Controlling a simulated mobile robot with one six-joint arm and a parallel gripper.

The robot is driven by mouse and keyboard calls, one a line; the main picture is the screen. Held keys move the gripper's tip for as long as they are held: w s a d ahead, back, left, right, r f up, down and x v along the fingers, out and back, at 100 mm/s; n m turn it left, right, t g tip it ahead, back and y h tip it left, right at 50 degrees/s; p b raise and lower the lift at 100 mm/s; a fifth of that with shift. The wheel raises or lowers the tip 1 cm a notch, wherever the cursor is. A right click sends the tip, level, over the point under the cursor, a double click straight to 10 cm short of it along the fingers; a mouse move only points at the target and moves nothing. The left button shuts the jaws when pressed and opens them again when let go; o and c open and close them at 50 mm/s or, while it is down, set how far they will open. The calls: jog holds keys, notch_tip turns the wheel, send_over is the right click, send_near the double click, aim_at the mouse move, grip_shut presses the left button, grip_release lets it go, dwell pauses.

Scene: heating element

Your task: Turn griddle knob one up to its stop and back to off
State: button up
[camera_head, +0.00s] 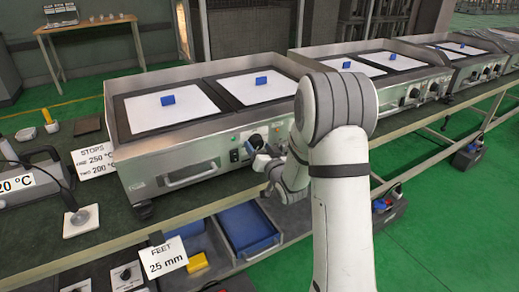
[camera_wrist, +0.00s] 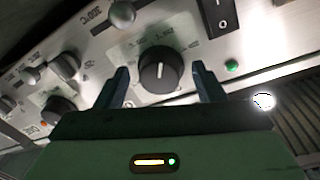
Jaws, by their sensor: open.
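The griddle (camera_head: 150,150) is a steel unit with two white plates on the bench. In the wrist view a black knob (camera_wrist: 160,72) with a white pointer line sits on its front panel. The pointer is nearly vertical in that view. My open gripper (camera_wrist: 161,75) has one finger on each side of this knob, with gaps visible. A second black knob (camera_wrist: 58,108) lies to the left. In the head view my gripper (camera_head: 264,161) is at the griddle's front panel, beside a dark knob (camera_head: 256,141). My arm hides part of the panel.
A black rocker switch (camera_wrist: 218,15) and a green lamp (camera_wrist: 232,66) are right of the knob. A card (camera_head: 97,160) reads stops one 250 °C, two 200 °C. A drawer handle (camera_head: 190,174) projects from the griddle front. A blue bin (camera_head: 248,228) stands below.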

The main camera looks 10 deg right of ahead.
jog(key=shift+c, duration=0.4)
jog(key=c, duration=0.9)
jog(key=shift+f+n+b, duration=0.1)
jog(key=shift+n+b, duration=0.2)
jog(key=shift+b, duration=0.3)
